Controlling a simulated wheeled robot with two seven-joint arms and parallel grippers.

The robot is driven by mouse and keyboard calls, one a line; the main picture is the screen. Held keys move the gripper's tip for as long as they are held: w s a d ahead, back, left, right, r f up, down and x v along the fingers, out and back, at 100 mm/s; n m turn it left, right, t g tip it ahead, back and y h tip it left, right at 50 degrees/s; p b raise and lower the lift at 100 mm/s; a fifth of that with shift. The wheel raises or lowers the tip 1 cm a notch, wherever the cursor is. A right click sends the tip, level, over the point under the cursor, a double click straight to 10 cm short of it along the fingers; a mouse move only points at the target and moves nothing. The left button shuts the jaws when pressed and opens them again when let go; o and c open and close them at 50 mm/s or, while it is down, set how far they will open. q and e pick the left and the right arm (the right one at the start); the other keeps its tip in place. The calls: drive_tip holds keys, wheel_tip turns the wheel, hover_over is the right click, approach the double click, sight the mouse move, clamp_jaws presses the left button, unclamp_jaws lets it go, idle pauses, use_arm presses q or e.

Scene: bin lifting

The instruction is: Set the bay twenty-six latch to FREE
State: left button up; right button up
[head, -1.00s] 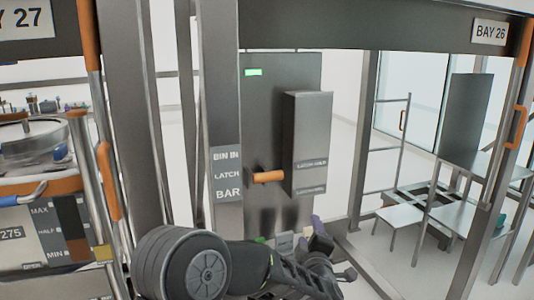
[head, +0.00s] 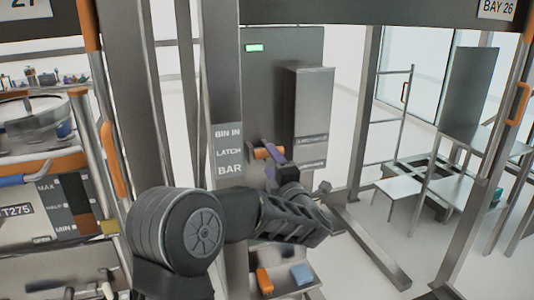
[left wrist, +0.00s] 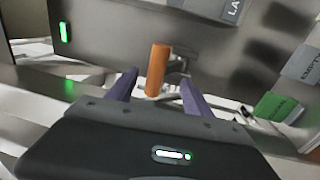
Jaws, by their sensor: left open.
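The bay twenty-six latch has an orange handle (head: 262,153) that sticks out sideways beside a grey box (head: 308,115) on the grey panel. The handle lies about level in the head view. In the left wrist view the orange handle (left wrist: 157,70) shows between the two purple fingers. My left gripper (head: 273,166) is open at the handle, with a finger partly covering it. I cannot tell whether the fingers touch it. A green light (head: 254,48) glows on the panel. The BAY 26 sign (head: 496,9) is at the upper right. My right gripper is not in view.
A grey post (head: 228,110) labelled BIN IN, LATCH, BAR stands left of the latch. Bay 27 equipment with an orange-rimmed bin (head: 45,165) is at the left. A shelf below holds an orange item (head: 264,280) and a blue item (head: 301,274).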

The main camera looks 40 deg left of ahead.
sight(268, 157)
use_arm(q)
drive_tip(key=x, duration=0.4)
drive_tip(key=shift+p, duration=0.4)
clamp_jaws()
drive_tip(key=shift+r, duration=0.1)
idle(0.5)
